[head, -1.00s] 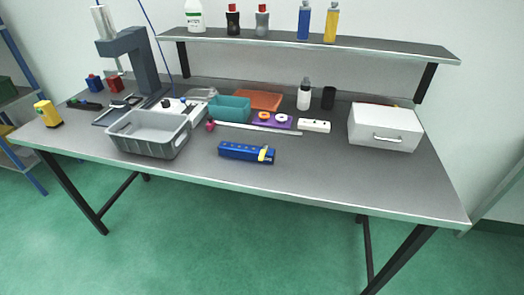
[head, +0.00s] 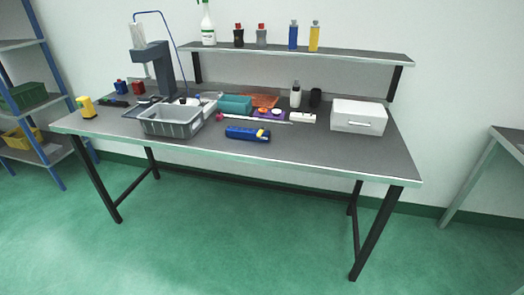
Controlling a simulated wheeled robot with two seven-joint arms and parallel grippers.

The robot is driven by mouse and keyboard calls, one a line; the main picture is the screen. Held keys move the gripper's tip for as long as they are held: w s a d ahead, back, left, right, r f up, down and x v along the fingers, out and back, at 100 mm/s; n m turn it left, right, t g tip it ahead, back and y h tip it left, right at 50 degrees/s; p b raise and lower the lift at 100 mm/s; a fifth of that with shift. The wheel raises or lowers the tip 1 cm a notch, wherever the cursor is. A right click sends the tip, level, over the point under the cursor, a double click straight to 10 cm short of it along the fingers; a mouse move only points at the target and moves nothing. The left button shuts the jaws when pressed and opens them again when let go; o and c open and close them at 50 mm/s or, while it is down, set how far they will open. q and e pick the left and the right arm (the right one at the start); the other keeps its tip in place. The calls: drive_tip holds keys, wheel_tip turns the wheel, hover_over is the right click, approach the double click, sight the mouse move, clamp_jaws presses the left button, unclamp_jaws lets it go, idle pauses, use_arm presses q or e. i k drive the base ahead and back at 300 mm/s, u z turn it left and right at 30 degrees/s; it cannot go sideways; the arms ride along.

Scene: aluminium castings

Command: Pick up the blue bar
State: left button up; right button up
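The blue bar (head: 247,133) lies flat on the grey workbench (head: 310,155), near its front edge and about mid-width. A small yellow piece (head: 262,133) sits at its right end; I cannot tell whether it is attached. The bar is clear of the grey bin to its left. Neither of my grippers shows in the head view.
A grey bin (head: 168,128), a teal tray (head: 235,104) and a white drawer box (head: 358,117) stand on the bench. A long pale strip lies behind the bar. A shelf with bottles (head: 290,51) spans the back. Bench front right is clear, as is the green floor (head: 240,235).

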sight(246, 133)
drive_tip(key=z, duration=0.1)
drive_tip(key=k, duration=0.25)
drive_tip(key=u, duration=0.85)
drive_tip(key=i, duration=1.65)
drive_tip(key=z, duration=1)
drive_tip(key=i, duration=0.3)
drive_tip(key=z, duration=0.3)
